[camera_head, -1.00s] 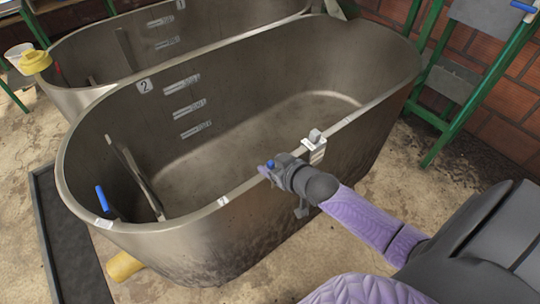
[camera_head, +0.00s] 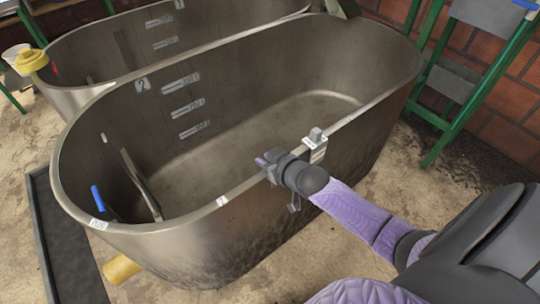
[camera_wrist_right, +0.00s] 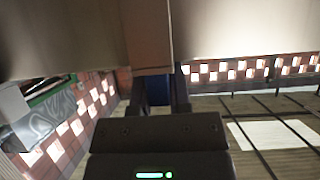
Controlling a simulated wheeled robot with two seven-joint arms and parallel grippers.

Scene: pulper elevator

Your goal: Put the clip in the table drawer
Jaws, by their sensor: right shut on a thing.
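My right gripper (camera_head: 266,161) is over the near rim of the front metal tub, its arm coming in from the lower right. In the wrist view the right gripper (camera_wrist_right: 158,90) is shut on a small blue thing (camera_wrist_right: 155,90), probably the clip. The fingers and a large metal surface hide most of it, so its shape cannot be told. In the head view the held thing is almost fully hidden by the gripper. My left gripper is not in view. No table drawer can be made out.
The front tub (camera_head: 215,203) stands close below the gripper. A grey fitting with a white label (camera_head: 316,146) sits on its rim just right of the gripper. A blue-handled part (camera_head: 98,199) is inside the tub at left. A green metal stand (camera_head: 465,85) is at right.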

